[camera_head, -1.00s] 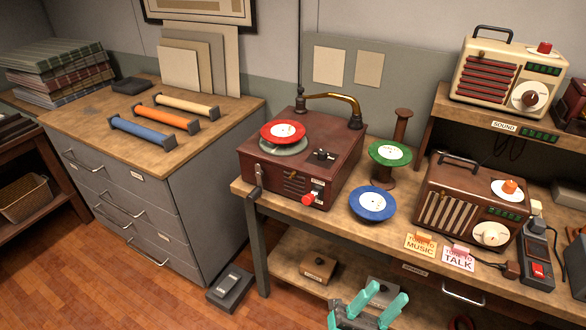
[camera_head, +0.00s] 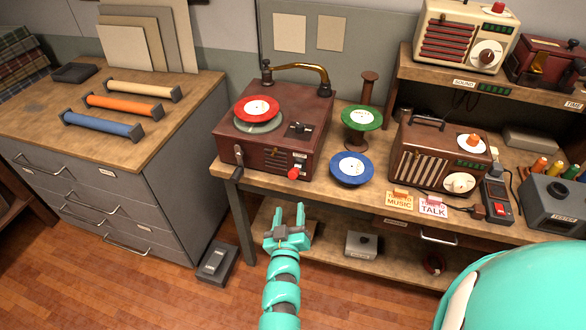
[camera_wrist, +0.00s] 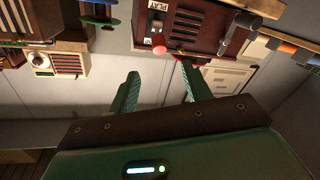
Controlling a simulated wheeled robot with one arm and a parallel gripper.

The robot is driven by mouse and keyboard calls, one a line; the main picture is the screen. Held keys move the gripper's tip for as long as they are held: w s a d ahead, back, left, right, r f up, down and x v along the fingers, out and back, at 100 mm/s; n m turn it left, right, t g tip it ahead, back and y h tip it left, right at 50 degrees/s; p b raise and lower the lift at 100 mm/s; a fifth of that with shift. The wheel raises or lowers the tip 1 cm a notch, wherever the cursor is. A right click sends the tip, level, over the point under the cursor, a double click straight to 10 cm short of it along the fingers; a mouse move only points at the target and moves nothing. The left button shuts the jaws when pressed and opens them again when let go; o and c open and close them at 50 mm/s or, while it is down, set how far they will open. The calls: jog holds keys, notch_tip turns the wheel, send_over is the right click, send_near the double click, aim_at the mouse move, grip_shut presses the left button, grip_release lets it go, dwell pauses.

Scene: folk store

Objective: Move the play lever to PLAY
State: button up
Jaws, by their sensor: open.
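The play lever with its red knob (camera_head: 294,173) is on the front of the dark red record player (camera_head: 262,163). In the wrist view the red knob (camera_wrist: 159,49) hangs near a switch plate with a PLAY label (camera_wrist: 155,5); that view looks upside down. I cannot read the lever's exact position. My gripper (camera_head: 289,212) is open and empty, below and in front of the player's front. In the wrist view the knob appears between and just past my fingertips (camera_wrist: 160,72), apart from them.
A red disc (camera_head: 256,106) lies on the player. A green disc (camera_head: 362,118) on a spool and a blue disc (camera_head: 351,168) stand right of it. A hand crank (camera_head: 238,156) sticks out at the player's left. The wooden bench edge (camera_head: 330,191) runs below.

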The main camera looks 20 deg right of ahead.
aim_at(294, 169)
jog(key=p+x, duration=0.1)
jog(key=x, duration=0.6)
jog(key=p+x, duration=0.2)
jog(key=x, duration=0.5)
jog(key=shift+w+d+r, duration=0.2)
jog(key=shift+d+r, duration=0.05)
jog(key=shift+f+p+x, duration=0.2)
jog(key=shift+p+x, duration=0.15)
jog(key=shift+x, duration=0.7)
jog(key=shift+w+a, duration=0.1)
jog(key=shift+c, duration=0.2)
grip_shut()
